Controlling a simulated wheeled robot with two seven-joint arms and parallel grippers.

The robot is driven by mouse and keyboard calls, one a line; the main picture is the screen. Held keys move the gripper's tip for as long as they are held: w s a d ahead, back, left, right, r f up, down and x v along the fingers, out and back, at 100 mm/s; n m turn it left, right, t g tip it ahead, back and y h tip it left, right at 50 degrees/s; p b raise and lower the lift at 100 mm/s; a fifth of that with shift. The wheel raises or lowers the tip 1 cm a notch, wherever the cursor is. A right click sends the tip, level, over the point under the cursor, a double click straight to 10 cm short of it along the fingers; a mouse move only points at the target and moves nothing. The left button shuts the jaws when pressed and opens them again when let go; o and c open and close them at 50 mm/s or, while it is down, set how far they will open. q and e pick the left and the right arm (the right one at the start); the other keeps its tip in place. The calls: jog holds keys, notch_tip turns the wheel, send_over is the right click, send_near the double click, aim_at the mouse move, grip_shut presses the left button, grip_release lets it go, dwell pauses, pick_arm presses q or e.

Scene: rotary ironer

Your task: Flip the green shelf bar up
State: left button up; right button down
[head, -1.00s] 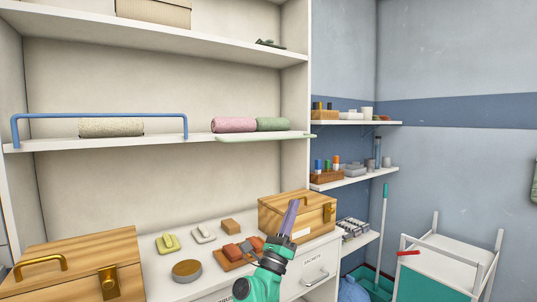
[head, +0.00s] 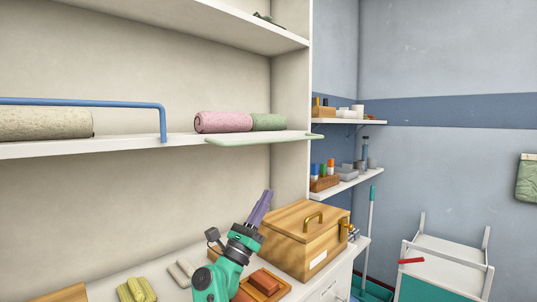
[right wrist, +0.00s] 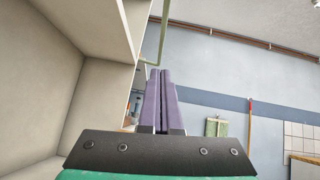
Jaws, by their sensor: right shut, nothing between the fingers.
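The green shelf bar (head: 262,139) is pale green and lies folded down flat along the front edge of the middle shelf, at its right end. It also shows in the right wrist view (right wrist: 163,38), above and just beyond the fingertips. My right gripper (head: 266,194) has purple fingers, shut and empty. It points upward below the bar and, in the picture, is apart from it. The fingers also show closed together in the right wrist view (right wrist: 160,72). My left gripper is not in view.
A blue bar (head: 85,102) stands up at the shelf's left. Pink (head: 222,122) and green (head: 268,122) rolled towels lie behind the green bar. A wooden box (head: 300,242) stands on the counter beside my right arm. Side shelves (head: 345,185) and a white cart (head: 450,252) are to the right.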

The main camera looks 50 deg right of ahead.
pick_arm(q)
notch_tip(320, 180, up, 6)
jog(key=p, duration=0.5)
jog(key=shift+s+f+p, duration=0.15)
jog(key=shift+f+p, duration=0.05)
jog(key=shift+p, duration=0.1)
pick_arm(e)
jog(key=a+r+x, duration=0.2)
jog(key=x, duration=1)
jog(key=shift+d+r, duration=0.25)
jog(key=shift+r, duration=0.15)
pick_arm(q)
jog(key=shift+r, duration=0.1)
